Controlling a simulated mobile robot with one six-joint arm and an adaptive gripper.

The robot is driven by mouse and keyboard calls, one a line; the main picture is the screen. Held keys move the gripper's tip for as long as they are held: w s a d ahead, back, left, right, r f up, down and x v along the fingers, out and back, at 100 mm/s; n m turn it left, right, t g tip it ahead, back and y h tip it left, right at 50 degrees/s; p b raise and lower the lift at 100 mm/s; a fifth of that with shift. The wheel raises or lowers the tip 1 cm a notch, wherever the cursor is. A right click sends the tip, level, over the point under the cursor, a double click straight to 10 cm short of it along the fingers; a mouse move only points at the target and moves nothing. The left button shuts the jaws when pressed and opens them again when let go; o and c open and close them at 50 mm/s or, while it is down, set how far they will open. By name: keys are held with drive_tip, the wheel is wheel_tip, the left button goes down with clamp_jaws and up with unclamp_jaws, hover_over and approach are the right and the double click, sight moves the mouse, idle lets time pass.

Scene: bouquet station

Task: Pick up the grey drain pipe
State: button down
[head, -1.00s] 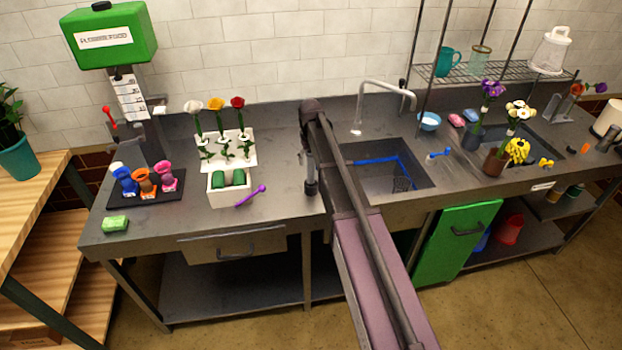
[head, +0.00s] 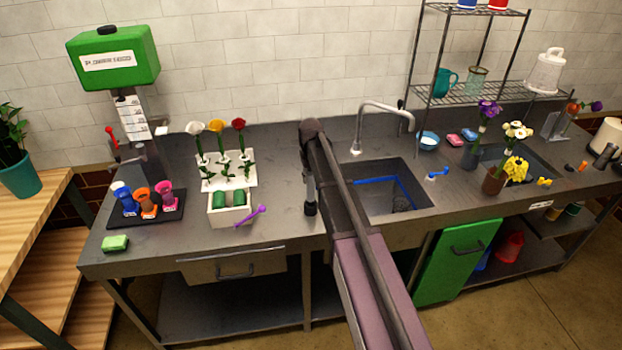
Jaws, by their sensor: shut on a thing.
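My gripper (head: 310,209) hangs from the end of my arm over the steel counter (head: 275,190), between the white flower box and the sink. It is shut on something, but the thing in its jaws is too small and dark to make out. I cannot pick out a grey drain pipe for certain in the head view. My arm hides part of the counter and the cabinet front below it.
The sink (head: 415,172) with a blue strip inside lies right of my arm, under a curved tap (head: 385,107). A white flower box (head: 232,216) and purple tool (head: 250,216) stand left. A green cabinet door (head: 455,262) hangs below right.

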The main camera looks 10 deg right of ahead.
drive_tip(key=shift+r+p, duration=4.15)
drive_tip(key=shift+r, duration=0.3)
drive_tip(key=shift+s+f, duration=0.1)
